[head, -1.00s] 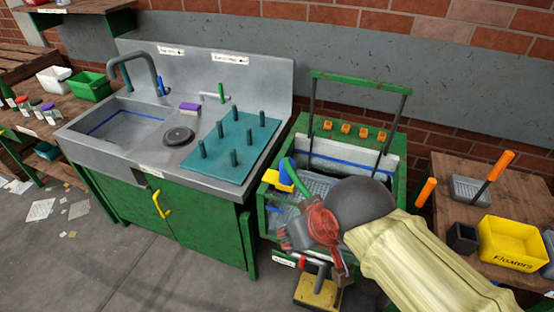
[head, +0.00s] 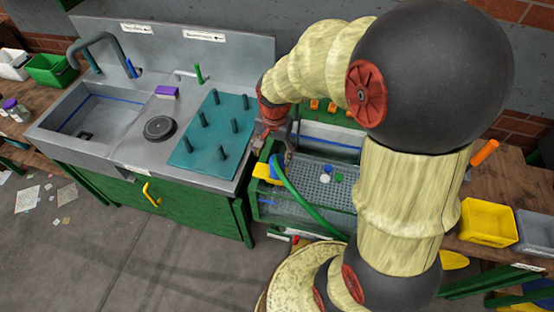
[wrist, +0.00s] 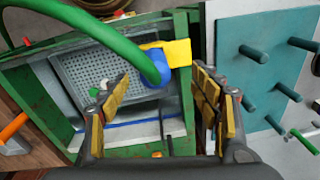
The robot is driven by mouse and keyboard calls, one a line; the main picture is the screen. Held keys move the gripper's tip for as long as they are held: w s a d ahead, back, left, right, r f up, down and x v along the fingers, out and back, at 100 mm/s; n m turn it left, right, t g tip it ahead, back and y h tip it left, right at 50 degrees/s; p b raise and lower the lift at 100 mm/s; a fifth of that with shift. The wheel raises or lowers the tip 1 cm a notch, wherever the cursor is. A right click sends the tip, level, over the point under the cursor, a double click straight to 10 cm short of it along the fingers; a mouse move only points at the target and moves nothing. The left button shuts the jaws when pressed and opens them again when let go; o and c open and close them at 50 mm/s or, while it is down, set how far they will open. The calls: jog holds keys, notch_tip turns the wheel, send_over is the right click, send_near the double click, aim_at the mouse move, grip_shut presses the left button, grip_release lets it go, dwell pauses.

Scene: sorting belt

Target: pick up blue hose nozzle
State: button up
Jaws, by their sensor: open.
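The blue hose nozzle (head: 275,166) is at the end of a green hose (head: 300,195), beside a yellow piece at the left edge of the green-framed wash unit. In the wrist view the blue nozzle (wrist: 156,66) lies between and beyond my two fingers, touching or close to the yellow piece (wrist: 181,52). My gripper (wrist: 160,82) is open and empty, its padded fingers spread either side. In the head view my gripper (head: 275,146) is partly hidden and sits just above the nozzle. I cannot tell the exact gap.
A teal peg board (head: 212,150) stands close to the left on the sink counter. The wash unit's perforated tray (head: 335,190) holds several small caps. A yellow bin (head: 487,222) and an orange-handled tool (head: 484,152) are at the right. The green hose crosses the tray's near side.

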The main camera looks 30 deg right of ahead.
aim_at(277, 158)
jog(key=f+m, duration=0.1)
jog(key=d+f+p, duration=0.1)
jog(key=w+d+f+m+g+p, duration=0.1)
jog(key=f, duration=0.1)
jog(key=shift+m, duration=0.3)
jog(key=shift+f+b, duration=0.65)
jog(key=shift+f, duration=3.4)
jog(key=shift+c, duration=0.8)
jog(key=c, duration=1.3)
notch_tip(277, 158, up, 10)
jog(key=shift+r+p, duration=0.1)
jog(key=shift+p, duration=0.75)
